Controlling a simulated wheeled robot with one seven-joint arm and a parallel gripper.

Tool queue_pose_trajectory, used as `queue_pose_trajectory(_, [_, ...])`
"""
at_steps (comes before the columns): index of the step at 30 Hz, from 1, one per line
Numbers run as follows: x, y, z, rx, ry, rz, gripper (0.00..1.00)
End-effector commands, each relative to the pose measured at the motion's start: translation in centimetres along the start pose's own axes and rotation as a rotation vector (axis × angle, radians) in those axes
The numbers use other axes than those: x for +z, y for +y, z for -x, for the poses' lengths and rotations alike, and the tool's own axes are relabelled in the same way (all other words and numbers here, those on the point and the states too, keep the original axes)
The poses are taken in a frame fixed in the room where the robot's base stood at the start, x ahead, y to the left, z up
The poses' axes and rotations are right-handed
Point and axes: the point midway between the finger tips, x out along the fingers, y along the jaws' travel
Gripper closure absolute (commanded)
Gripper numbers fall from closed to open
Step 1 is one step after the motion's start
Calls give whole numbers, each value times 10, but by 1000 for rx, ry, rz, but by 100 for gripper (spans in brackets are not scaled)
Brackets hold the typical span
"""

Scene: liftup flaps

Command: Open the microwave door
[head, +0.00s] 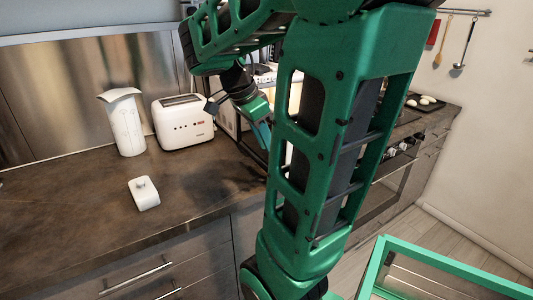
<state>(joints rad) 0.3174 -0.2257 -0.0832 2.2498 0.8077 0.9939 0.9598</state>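The microwave (228,117) stands on the counter to the right of the toaster. Only pale and dark parts of its body show, because my green arm covers most of it. I cannot make out its door or handle clearly, nor how far the door stands open. My gripper (266,135) points down in front of the microwave, just left of my large arm link. Its fingers are small and partly hidden behind that link. I cannot tell whether they are open or shut, or whether they touch the door.
A white toaster (183,122) and a white pitcher (125,122) stand at the back of the counter (75,210). A small white box (143,194) lies nearer the front. Drawer handles (137,278) jut from the counter front.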

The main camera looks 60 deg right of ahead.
Motion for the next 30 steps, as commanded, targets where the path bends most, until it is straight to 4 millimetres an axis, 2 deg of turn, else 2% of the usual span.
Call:
queue_pose_trajectory(1, [0,-1,11,-5,-1,-1,73])
queue_pose_trajectory(6, [0,0,39,-4,-1,-1,73])
queue_pose_trajectory(12, [0,0,58,-1,0,0,73])
queue_pose_trajectory(30, [0,1,61,-1,0,0,73])
